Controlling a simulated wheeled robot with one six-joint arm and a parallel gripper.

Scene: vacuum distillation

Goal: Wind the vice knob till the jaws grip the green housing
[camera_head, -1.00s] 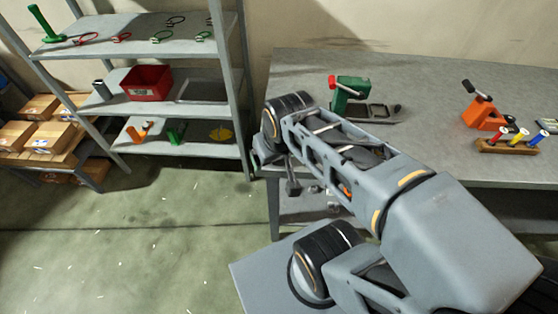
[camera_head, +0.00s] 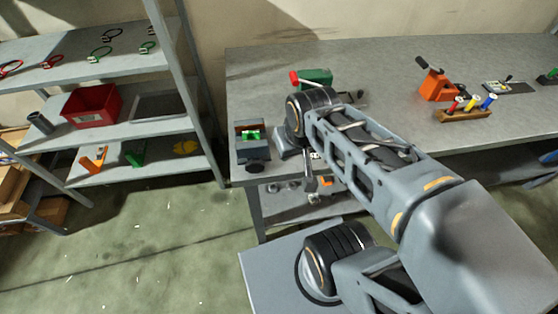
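A small grey vice (camera_head: 240,145) stands at the left front corner of the workbench. The green housing (camera_head: 251,134) sits between its jaws; at this size I cannot tell whether the jaws touch it. The dark round vice knob (camera_head: 256,166) faces the front edge of the bench. My arm reaches in from the lower right, with its wrist to the right of the vice. My gripper (camera_head: 310,183) seems to hang below the wrist near the bench's front edge, apart from the knob. Its fingers are too small and too covered to read.
Behind my wrist stands a green device (camera_head: 316,76) with a red knob. An orange device (camera_head: 437,85) and a wooden rack (camera_head: 464,115) with coloured-handled tools stand farther right on the workbench (camera_head: 390,62). A shelf with a red bin (camera_head: 92,105) is at left.

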